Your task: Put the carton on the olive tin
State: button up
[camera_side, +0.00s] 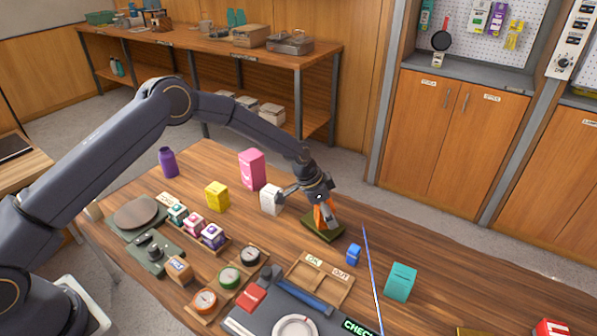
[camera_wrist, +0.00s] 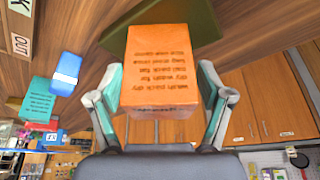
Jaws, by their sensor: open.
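The orange carton (camera_side: 324,215) stands on the olive tin (camera_side: 315,232), a low, flat, dark green block on the table. In the wrist view the carton (camera_wrist: 160,52) fills the space between the fingers of my gripper (camera_wrist: 160,85), with printed text facing the camera. The olive tin (camera_wrist: 205,22) shows behind the carton's far end, which appears to meet it. My gripper (camera_side: 322,204) is open around the carton, with one finger on each side; a narrow gap shows beside the right finger. Whether the left finger touches is unclear.
A white box (camera_side: 271,200) and a pink carton (camera_side: 252,169) stand left of my gripper. A small blue item (camera_side: 353,254) and a teal box (camera_side: 400,282) stand to the right. A wooden sorting tray (camera_side: 297,279) lies in front.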

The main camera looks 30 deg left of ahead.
jog(key=s+a+r+n+y, duration=0.1)
jog(key=s+a+r, duration=0.2)
jog(key=r, duration=0.5)
jog(key=s+a+r, duration=0.2)
jog(key=s+r, duration=0.2)
jog(key=r, duration=0.3)
jog(key=s+a+r+n+y, duration=0.1)
jog(key=s+a+r, duration=0.2)
jog(key=r, duration=0.5)
jog(key=s+a+r+n+t+y, duration=0.1)
jog(key=s+a+r+n, duration=0.2)
jog(key=s, duration=0.6)
jog(key=s+a+r+n+t, duration=0.1)
jog(key=s+a+r, duration=0.2)
jog(key=s+r, duration=0.45)
jog(key=s+a+f+n, duration=0.1)
jog(key=s, duration=0.5)
jog(key=s+a+f+n, duration=0.1)
jog(key=s+f+n, duration=0.1)
jog(key=s, duration=0.3)
jog(key=shift+s+a, duration=0.35)
